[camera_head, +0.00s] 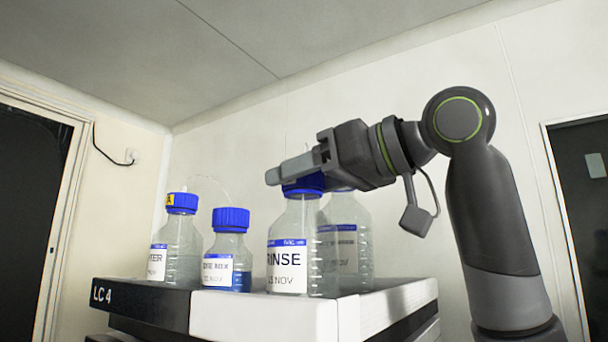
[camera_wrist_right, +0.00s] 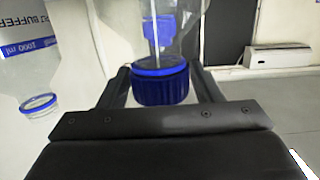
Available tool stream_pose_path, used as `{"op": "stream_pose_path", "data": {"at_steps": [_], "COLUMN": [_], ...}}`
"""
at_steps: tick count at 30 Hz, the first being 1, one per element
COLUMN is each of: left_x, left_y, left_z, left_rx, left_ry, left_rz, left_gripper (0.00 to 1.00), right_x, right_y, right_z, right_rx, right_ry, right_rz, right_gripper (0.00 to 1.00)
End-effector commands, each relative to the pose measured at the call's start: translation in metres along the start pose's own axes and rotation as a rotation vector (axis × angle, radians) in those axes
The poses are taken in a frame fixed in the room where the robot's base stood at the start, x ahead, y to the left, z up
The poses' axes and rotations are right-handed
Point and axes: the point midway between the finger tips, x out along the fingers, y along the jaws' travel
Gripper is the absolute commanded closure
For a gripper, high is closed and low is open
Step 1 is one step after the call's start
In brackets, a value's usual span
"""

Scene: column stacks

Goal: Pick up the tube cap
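A blue cap with a thin clear tube tops the front bottle (camera_head: 289,262) labelled RINSE. My right gripper (camera_head: 275,174) is level with this cap and covers part of it in the head view. In the right wrist view the ribbed blue cap (camera_wrist_right: 160,86) lies between the two dark fingers (camera_wrist_right: 162,80), one on each side. Whether they press on it cannot be told. Two more bottles with blue caps stand to the left, a taller one (camera_head: 180,245) and a shorter one (camera_head: 230,250) holding blue liquid. My left gripper is not in view.
A further clear bottle (camera_head: 345,240) stands just behind and right of the RINSE bottle. In the wrist view a bottle neck with a blue ring (camera_wrist_right: 38,105) shows at the left. The bottles stand on a black and white unit (camera_head: 262,318) marked LC4. Wall space above is clear.

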Motion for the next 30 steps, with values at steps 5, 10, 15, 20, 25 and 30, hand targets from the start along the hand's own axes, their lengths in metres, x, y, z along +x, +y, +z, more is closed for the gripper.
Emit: {"op": "stream_pose_path", "data": {"at_steps": [5, 10, 15, 20, 25, 30], "left_x": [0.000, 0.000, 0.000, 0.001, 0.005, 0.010], "left_y": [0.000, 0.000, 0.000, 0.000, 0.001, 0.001], "left_z": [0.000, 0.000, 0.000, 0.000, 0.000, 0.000], "left_rx": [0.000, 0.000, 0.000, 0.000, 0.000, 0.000], "left_ry": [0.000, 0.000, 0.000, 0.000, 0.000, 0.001], "left_rz": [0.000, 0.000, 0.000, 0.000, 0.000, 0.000], "left_gripper": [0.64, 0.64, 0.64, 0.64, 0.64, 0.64], "right_x": [0.000, 0.000, 0.000, -0.001, -0.002, -0.004], "right_y": [0.000, 0.000, 0.000, 0.000, 0.000, -0.001], "right_z": [0.000, 0.000, 0.000, -0.002, -0.010, -0.023], "right_rx": [0.000, 0.000, 0.000, -0.001, 0.000, 0.000], "right_ry": [0.000, 0.000, 0.000, 0.001, 0.001, 0.001], "right_rz": [0.000, 0.000, 0.000, 0.000, 0.000, -0.001], "right_gripper": [0.65, 0.72, 0.72, 0.72, 0.72, 0.72]}}
